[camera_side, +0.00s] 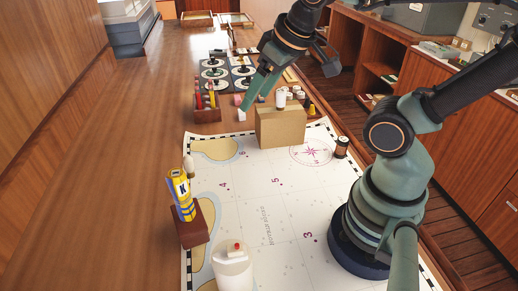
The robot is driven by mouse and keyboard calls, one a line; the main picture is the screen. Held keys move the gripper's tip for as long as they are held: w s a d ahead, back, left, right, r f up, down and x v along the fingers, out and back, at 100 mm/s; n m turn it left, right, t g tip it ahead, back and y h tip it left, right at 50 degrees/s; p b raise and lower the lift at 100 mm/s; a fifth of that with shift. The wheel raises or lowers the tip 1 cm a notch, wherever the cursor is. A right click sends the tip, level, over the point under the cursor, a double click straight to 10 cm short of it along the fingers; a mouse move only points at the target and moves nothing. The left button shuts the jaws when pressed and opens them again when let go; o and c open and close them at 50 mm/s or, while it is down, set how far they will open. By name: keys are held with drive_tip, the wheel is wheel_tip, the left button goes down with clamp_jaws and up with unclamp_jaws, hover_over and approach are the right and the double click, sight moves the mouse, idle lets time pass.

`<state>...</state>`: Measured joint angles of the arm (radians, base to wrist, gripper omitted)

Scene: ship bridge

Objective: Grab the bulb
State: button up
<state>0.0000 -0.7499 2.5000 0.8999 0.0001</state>
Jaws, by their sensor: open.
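My gripper (256,101) is open and points down, just left of and above a tan wooden block (281,128) on the chart. A small white, upright thing (281,99) stands on or just behind the block's top, close to the right of my fingers. A pale, round-topped thing (189,166) stands behind the yellow tube at the chart's left edge, far from my gripper. Either could be the bulb; both are too small to tell. Nothing shows between my fingers.
The chart (255,215) has open room in its middle. A yellow tube (180,194) stands in a brown holder (193,225). A white canister (233,268) is at the front, a dark spool (341,147) at the right. A rack of pens (207,114) stands left of my gripper.

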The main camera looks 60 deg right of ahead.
drive_tip(key=n+t+y, duration=0.1)
drive_tip(key=n+t, duration=0.2)
drive_tip(key=t, duration=0.2)
hover_over(192, 161)
drive_tip(key=s+d, duration=0.1)
drive_tip(key=d, duration=0.1)
wheel_tip(192, 161, down, 15)
drive_tip(key=f, duration=0.1)
drive_tip(key=a+f+n+t, duration=0.1)
drive_tip(key=f, duration=0.1)
drive_tip(key=s+f+t, duration=0.1)
drive_tip(key=f, duration=0.1)
drive_tip(key=shift+a+y, duration=0.2)
drive_tip(key=shift+y, duration=0.1)
drive_tip(key=shift+s+a+f+n+t, duration=0.15)
drive_tip(key=shift+s+f+n+t, duration=0.15)
drive_tip(key=shift+f, duration=0.15)
drive_tip(key=shift+x, duration=3.75)
clamp_jaws()
